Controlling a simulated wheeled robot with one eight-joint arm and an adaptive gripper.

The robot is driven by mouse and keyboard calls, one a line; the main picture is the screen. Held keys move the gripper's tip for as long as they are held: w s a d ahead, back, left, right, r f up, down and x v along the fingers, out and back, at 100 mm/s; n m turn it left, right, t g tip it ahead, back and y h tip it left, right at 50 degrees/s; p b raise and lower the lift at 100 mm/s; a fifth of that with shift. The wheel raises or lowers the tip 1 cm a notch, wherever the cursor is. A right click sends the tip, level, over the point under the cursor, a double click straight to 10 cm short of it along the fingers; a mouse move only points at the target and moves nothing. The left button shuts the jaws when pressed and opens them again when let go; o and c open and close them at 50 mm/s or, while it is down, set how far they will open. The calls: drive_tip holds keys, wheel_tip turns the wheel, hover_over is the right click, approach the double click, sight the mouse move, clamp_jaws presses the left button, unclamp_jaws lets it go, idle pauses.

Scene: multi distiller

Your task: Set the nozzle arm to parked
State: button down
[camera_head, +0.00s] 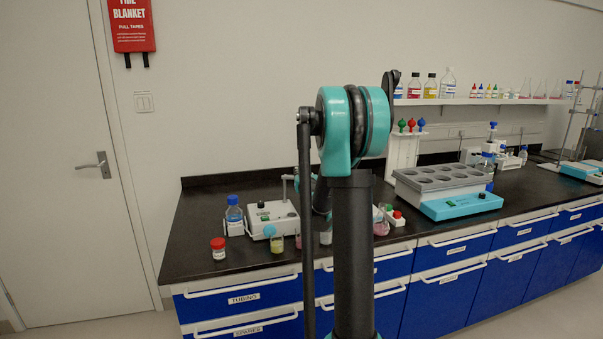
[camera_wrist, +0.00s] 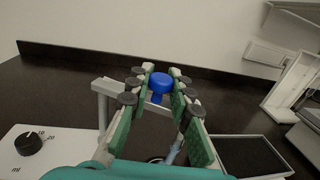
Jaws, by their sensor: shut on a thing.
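The dispenser (camera_head: 272,218) is a white box with a dark dial, on the black bench in the head view; its dial face (camera_wrist: 35,145) is at lower left in the wrist view. Its grey nozzle arm (camera_wrist: 107,86) stands on a post and runs right, behind my finger. A blue knob (camera_wrist: 160,79) sits between my fingertips, apparently at the arm's end; the join is hidden. My gripper (camera_wrist: 156,84) has green-padded fingers, shut on the blue knob. In the head view my own arm hides the gripper and knob.
A blue-capped bottle (camera_head: 233,214), a red-capped jar (camera_head: 218,248) and small vessels stand near the dispenser. A dark-topped tray (camera_wrist: 250,155) lies right of my gripper in the wrist view. A teal-based block (camera_head: 460,204) with wells stands farther right. The wall is behind.

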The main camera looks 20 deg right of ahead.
sight(302, 173)
drive_tip(key=s+a+m+g+h, duration=0.1)
drive_tip(key=m+g+h, duration=0.2)
drive_tip(key=h, duration=0.1)
drive_tip(key=s+a+m+g+h, duration=0.1)
drive_tip(key=a+m+g+h, duration=0.1)
drive_tip(key=m+g+h, duration=0.1)
drive_tip(key=s+a+m+g+h, duration=0.1)
drive_tip(key=m+g+h, duration=0.2)
drive_tip(key=h, duration=0.3)
drive_tip(key=shift+s+a+m, duration=0.4)
drive_tip(key=shift+m, duration=0.4)
drive_tip(key=shift+s+a+m+g+h, duration=0.1)
drive_tip(key=shift+a+m+g+h, duration=0.35)
drive_tip(key=shift+m+g, duration=0.45)
drive_tip(key=shift+s+a+m+g+h, duration=0.1)
drive_tip(key=shift+a+m+g+h, duration=0.35)
drive_tip(key=shift+g, duration=0.75)
drive_tip(key=shift+d, duration=0.1)
drive_tip(key=c, duration=1.3)
unclamp_jaws()
drive_tip(key=shift+c, duration=0.2)
drive_tip(key=v, duration=1.2)
